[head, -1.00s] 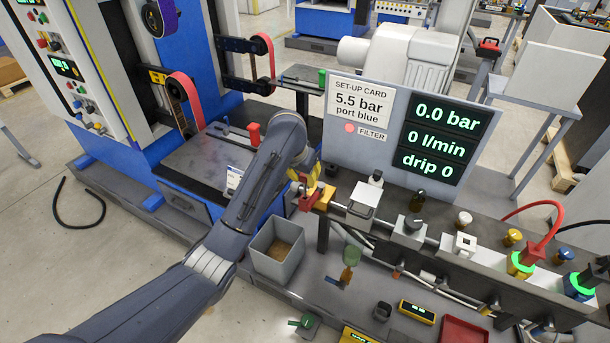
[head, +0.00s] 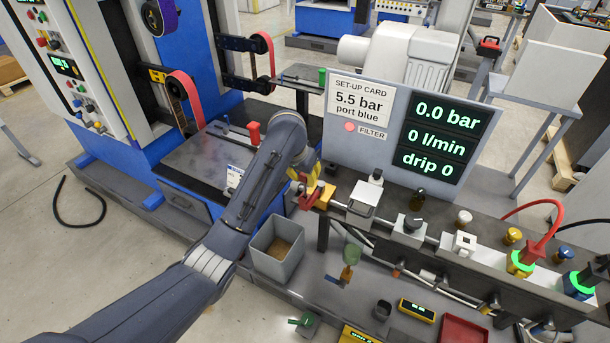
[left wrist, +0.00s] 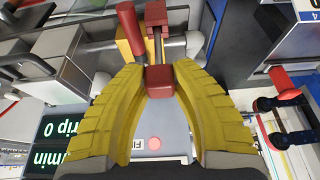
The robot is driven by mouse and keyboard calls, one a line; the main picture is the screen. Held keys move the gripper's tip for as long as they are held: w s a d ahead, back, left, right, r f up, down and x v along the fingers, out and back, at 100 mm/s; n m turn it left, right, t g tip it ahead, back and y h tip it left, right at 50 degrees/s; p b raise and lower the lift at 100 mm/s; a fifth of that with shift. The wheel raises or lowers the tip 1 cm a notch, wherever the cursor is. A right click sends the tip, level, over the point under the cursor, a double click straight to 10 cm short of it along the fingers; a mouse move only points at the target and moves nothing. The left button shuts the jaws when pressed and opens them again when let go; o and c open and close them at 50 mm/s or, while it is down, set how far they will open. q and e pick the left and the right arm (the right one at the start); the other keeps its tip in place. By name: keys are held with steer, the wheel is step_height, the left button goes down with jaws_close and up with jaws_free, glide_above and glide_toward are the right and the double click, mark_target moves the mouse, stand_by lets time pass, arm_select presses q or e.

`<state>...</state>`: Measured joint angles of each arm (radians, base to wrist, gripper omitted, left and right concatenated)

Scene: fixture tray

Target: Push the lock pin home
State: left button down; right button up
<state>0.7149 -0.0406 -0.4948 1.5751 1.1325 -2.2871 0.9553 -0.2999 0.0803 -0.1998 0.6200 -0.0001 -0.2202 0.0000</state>
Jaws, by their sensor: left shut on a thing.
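My left gripper (head: 303,182) has yellow fingers and is at the left end of the pipe line. A round red handle (left wrist: 130,28) stands beside that bar, against a yellow block (left wrist: 125,50) on the pipe. The yellow block also shows in the head view (head: 326,197). I cannot tell for certain which red part is the lock pin, or how deep it sits. My right gripper is not in view.
A grey panel (head: 395,105) with set-up card and green readouts stands behind the pipe line, close to my gripper. A grey bin (head: 277,250) is below. A red tray (head: 465,331) lies at the front right. A white-topped box (head: 362,201) sits right of the yellow block.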

arm_select(q)
steer(key=shift+f, duration=1.55)
stand_by(1.1)
steer(key=c, duration=1.1)
jaws_free()
steer(key=shift+r, duration=0.1)
steer(key=v, duration=1)
steer(key=shift+w, duration=0.1)
steer(key=shift+v, duration=0.9)
